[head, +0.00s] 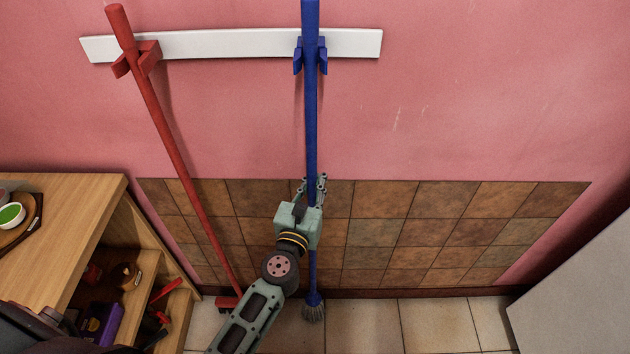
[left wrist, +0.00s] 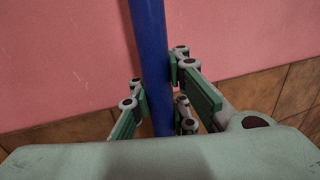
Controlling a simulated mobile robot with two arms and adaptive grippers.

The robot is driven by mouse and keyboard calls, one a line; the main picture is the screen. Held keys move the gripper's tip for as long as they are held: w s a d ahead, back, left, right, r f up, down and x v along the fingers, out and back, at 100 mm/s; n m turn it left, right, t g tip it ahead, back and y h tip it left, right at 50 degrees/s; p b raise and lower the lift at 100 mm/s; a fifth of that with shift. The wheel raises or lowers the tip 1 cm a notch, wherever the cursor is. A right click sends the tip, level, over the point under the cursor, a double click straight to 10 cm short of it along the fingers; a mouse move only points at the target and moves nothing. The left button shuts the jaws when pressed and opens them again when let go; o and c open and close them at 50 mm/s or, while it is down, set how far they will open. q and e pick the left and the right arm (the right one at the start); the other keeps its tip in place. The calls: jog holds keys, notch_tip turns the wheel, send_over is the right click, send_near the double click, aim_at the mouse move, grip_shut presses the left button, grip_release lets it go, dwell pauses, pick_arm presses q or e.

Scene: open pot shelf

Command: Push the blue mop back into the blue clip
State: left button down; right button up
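The blue mop (head: 311,130) stands nearly upright before the pink wall, its bristle head (head: 313,308) at the floor. Its handle passes in front of the blue clip (head: 298,58), whose prongs show on both sides; I cannot tell how deep it sits between them. My left gripper (head: 312,186) is around the lower handle, one finger on each side. In the left wrist view the blue handle (left wrist: 151,60) runs between the fingertips (left wrist: 158,75), which appear to touch it, so the gripper looks shut on it. My right gripper is not in view.
A white rail (head: 220,44) on the wall carries the blue clip and a red clip (head: 137,58) with a tilted red broom (head: 170,140). A wooden shelf unit (head: 75,220) stands at left, a grey block (head: 590,270) at right. Floor right of the mop is clear.

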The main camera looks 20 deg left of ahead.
pick_arm(q)
jog(key=c, duration=2)
grip_release()
jog(key=shift+r, duration=0.1)
jog(key=o, duration=0.4)
jog(key=shift+s+f, duration=0.15)
jog(key=shift+f, duration=0.05)
jog(key=s, duration=1.1)
jog(key=shift+s+d, duration=0.15)
jog(key=shift+s, duration=0.25)
jog(key=shift+o, duration=0.6)
jog(key=o, duration=1.1)
